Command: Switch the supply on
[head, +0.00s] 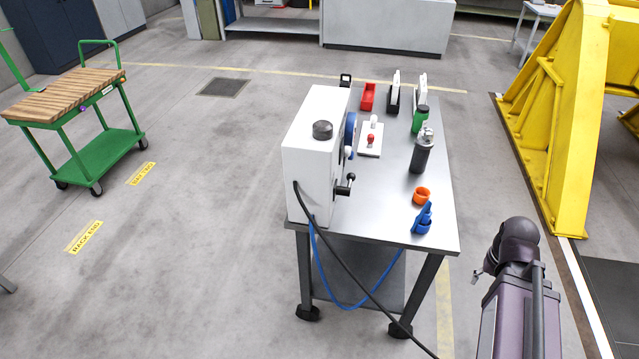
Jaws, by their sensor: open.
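The supply appears to be the white box (309,158) standing upright on the left part of a grey metal table (395,232). A dark round knob (322,129) sits on its top. Its right side carries a blue round part (350,134) and a black lever with a pale knob (345,185). The front of that side is seen only edge-on, so its switch cannot be made out. My gripper (477,276) is small in the picture at lower right, beyond the table's near right corner. It is open, apart from the box and touching nothing visible.
On the table are a red holder (368,96), a white plate with a red knob (370,140), a dark bottle (421,152), an orange ring (421,196) and a blue holder (423,219). A black cable (345,272) and blue hose hang in front. A yellow frame (560,120) stands right.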

